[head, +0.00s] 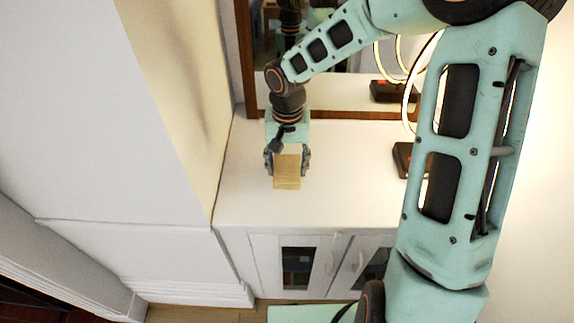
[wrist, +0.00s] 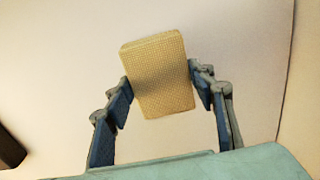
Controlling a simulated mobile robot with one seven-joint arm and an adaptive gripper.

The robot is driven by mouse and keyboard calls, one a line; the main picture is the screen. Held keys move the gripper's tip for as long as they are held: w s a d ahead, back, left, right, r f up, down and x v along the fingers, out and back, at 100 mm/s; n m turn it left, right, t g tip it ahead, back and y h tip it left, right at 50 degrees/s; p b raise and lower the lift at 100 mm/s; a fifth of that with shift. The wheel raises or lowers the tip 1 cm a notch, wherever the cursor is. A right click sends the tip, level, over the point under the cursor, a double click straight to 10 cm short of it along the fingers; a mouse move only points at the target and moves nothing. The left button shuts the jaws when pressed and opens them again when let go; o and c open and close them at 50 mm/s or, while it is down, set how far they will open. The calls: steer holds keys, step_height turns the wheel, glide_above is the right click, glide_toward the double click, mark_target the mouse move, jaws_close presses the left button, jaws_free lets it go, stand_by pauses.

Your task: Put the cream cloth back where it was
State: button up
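The cream cloth (head: 287,171) is a small folded, block-like bundle with a woven texture. In the head view it is at my gripper (head: 287,160), over the white cabinet top (head: 345,193). In the wrist view the cloth (wrist: 158,75) sits slightly tilted between the two fingers of my gripper (wrist: 160,88), which touch its left and right sides. My gripper is shut on it and points down. I cannot tell whether the underside of the cloth touches the cabinet top.
A dark-framed mirror (head: 345,112) stands along the back of the cabinet. A dark box-like base (head: 403,158) with a bright looped lamp is to the right, partly behind my arm. A cream wall (head: 185,75) rises close on the left. The cabinet top in front is clear.

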mark_target(287, 167)
steer(key=o, duration=0.4)
step_height(287, 167, up, 12)
steer(key=shift+r+p, duration=0.1)
steer(key=shift+p, duration=0.6)
